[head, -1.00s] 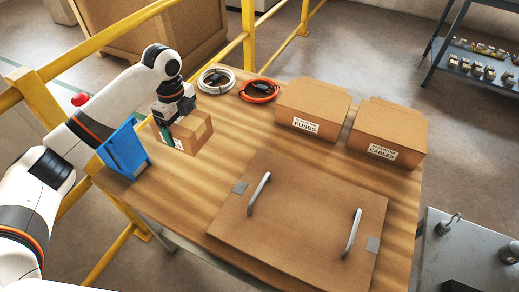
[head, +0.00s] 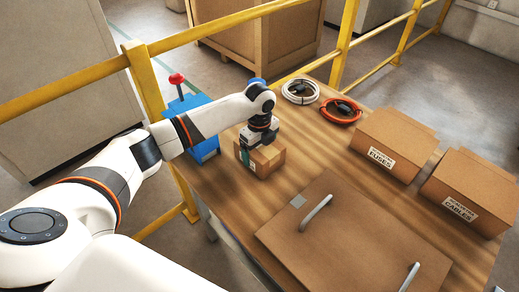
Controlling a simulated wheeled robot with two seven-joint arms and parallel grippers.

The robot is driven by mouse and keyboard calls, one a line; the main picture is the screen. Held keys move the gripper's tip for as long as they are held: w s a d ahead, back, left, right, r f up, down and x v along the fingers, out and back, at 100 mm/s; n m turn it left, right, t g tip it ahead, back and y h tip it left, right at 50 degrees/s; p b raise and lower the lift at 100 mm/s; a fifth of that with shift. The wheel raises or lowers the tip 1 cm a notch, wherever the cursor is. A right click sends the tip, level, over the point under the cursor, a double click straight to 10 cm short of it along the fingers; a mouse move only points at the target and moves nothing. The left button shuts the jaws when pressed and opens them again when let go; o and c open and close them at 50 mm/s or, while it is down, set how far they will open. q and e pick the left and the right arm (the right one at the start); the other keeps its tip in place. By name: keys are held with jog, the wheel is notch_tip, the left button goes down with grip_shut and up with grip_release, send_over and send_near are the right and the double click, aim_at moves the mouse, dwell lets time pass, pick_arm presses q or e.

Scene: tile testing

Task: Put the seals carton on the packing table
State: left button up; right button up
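A small brown carton (head: 267,160) with a teal strip on its side is on the wooden packing table (head: 225,190), near its left edge. Its name is not readable, and a gap under it cannot be made out. My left gripper (head: 262,139) is right over the carton, with its fingers down at the carton's top. The fingertips are too small and hidden to show whether they grip it. My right gripper is not in view.
A blue holder (head: 203,148) stands left of the carton. White (head: 300,91) and orange (head: 341,111) cable coils lie behind. Fuses (head: 397,140) and cables (head: 470,190) cartons stand at right. A large brown panel with handles (head: 345,235) covers the front. Yellow rails (head: 345,40) run behind.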

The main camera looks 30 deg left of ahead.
pick_arm(q)
jog(key=o, duration=1)
jog(key=shift+o, duration=0.2)
notch_tip(320, 180, up, 12)
jog(key=shift+r+p, duration=0.1)
jog(key=shift+p, duration=0.3)
